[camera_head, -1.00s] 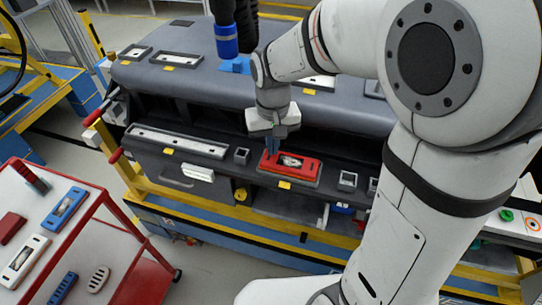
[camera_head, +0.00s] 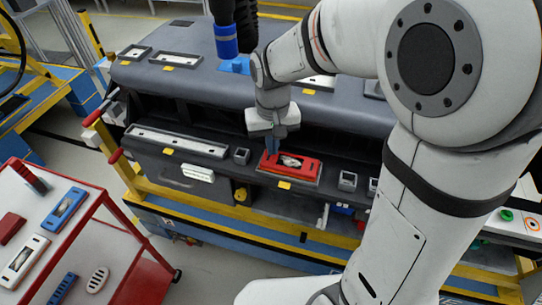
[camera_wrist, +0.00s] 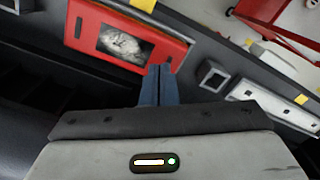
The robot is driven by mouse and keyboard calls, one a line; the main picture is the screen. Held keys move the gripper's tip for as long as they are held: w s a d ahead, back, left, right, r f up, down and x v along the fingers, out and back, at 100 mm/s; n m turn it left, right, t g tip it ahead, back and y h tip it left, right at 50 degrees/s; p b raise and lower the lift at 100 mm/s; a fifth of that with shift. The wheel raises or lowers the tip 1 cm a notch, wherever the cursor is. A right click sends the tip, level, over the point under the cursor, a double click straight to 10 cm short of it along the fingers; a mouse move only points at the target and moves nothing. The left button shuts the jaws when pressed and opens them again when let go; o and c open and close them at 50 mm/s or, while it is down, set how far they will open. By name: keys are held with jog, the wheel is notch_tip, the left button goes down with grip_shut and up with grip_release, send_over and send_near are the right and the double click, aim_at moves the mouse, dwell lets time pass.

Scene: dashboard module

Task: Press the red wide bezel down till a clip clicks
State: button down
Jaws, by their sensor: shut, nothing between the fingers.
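The red wide bezel (camera_head: 291,166) sits in its slot on the front ledge of the dashboard module, with a grey and white picture-like insert in its middle. It also shows at the upper left in the wrist view (camera_wrist: 125,38). My gripper (camera_head: 271,153) is shut, its blue fingertips pointing down at the left end of the bezel. In the wrist view the closed blue fingers (camera_wrist: 159,72) overlap the bezel's end near its edge. I cannot tell whether the fingertips touch it. The clips are hidden under the bezel.
The dashboard (camera_head: 335,108) has an overhanging upper part behind the ledge. Small square sockets (camera_head: 241,156) and (camera_head: 347,181) flank the bezel. A long grey-white panel (camera_head: 178,142) lies to the left. A red-framed trolley (camera_head: 110,225) with loose bezels stands at lower left.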

jog(key=shift+s+f+b, duration=0.1)
jog(key=shift+f+b, duration=0.75)
jog(key=shift+f, duration=0.3)
dwell(2.7)
dwell(0.3)
notch_tip(320, 180, up, 8)
jog(key=p, duration=0.6)
jog(key=shift+r, duration=0.1)
dwell(1.2)
